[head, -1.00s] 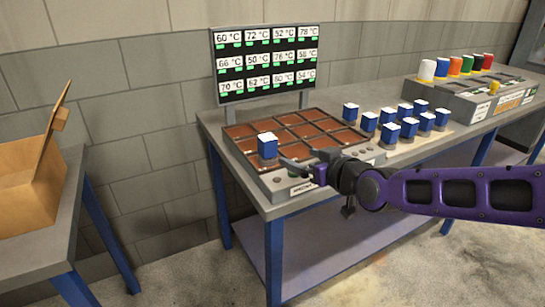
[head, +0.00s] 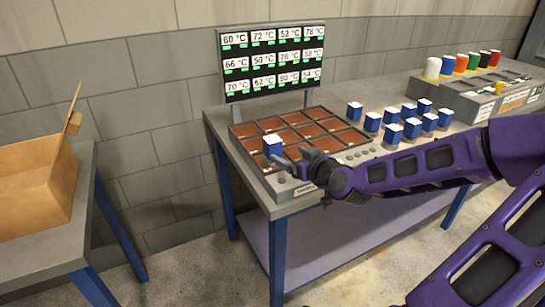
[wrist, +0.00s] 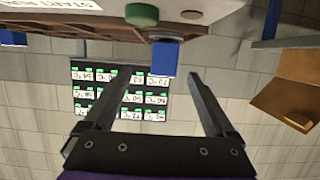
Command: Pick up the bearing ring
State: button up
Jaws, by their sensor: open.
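I cannot make out a bearing ring for certain in either view. My gripper (head: 284,163) is open and empty at the front left corner of the compartment tray (head: 240,129). A blue block with a white top (head: 272,147) stands in the tray's front left compartment, close to my fingers. In the wrist view the picture is upside down. There my gripper (wrist: 166,74) has its fingers wide apart, and the blue block (wrist: 163,58) appears between the fingertips. A round grey part (wrist: 167,38) shows by the block; I cannot tell what it is.
Several blue blocks (head: 393,132) stand right of the tray. A rack with coloured cups (head: 447,68) is farther right. A temperature board (head: 274,62) stands behind the tray. An open cardboard box (head: 30,190) sits on a separate table at left, with a floor gap between.

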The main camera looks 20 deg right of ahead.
aim_at(276, 149)
jog(key=b+x, duration=0.1)
jog(key=x, duration=0.3)
jog(key=shift+w+f, duration=0.1)
jog(key=shift+w, duration=0.25)
jog(key=x, duration=0.2)
jog(key=a+b+x, duration=0.1)
jog(key=shift+w+f, duration=0.2)
jog(key=shift+w, duration=0.15)
jog(key=shift+w+d+f, duration=0.1)
jog(key=shift+w+f, duration=0.05)
jog(key=shift+w, duration=0.5)
jog(key=shift+c, duration=0.2)
grip_shut()
